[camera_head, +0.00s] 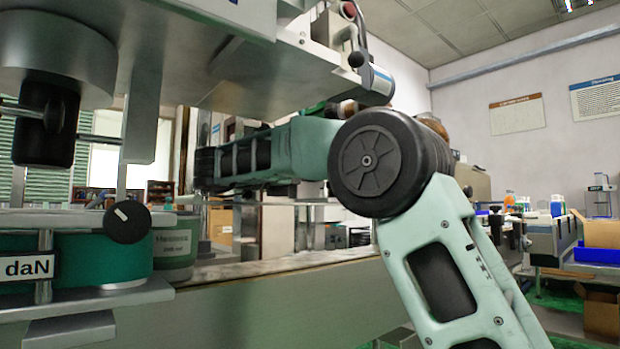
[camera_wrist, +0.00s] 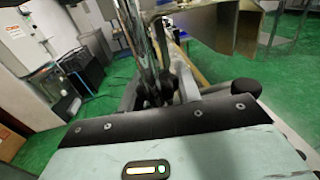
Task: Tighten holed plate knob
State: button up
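A round black knob (camera_head: 127,222) with a white mark sits at the front edge of a grey metal plate (camera_head: 60,219) at the left of the head view. I cannot tell for sure that it is the holed plate knob. I see nothing clearly held. A dark rounded shape (camera_wrist: 245,88) lies to its right, and I cannot tell what it is.
A large metal machine head (camera_head: 225,70) hangs over the left and middle. Below are a green ring labelled daN (camera_head: 100,262) and a green container (camera_head: 176,247). A long conveyor side (camera_head: 290,305) runs across. Green floor (camera_wrist: 120,80) shows in the wrist view.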

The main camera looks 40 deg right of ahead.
jog(key=o, duration=0.4)
jog(key=shift+c, duration=0.2)
jog(key=w+a+p, duration=0.1)
jog(key=a+p, duration=0.4)
jog(key=a, duration=1.2)
jog(key=shift+w+a, duration=0.2)
jog(key=shift+w, duration=0.15)
jog(key=shift+c, duration=0.2)
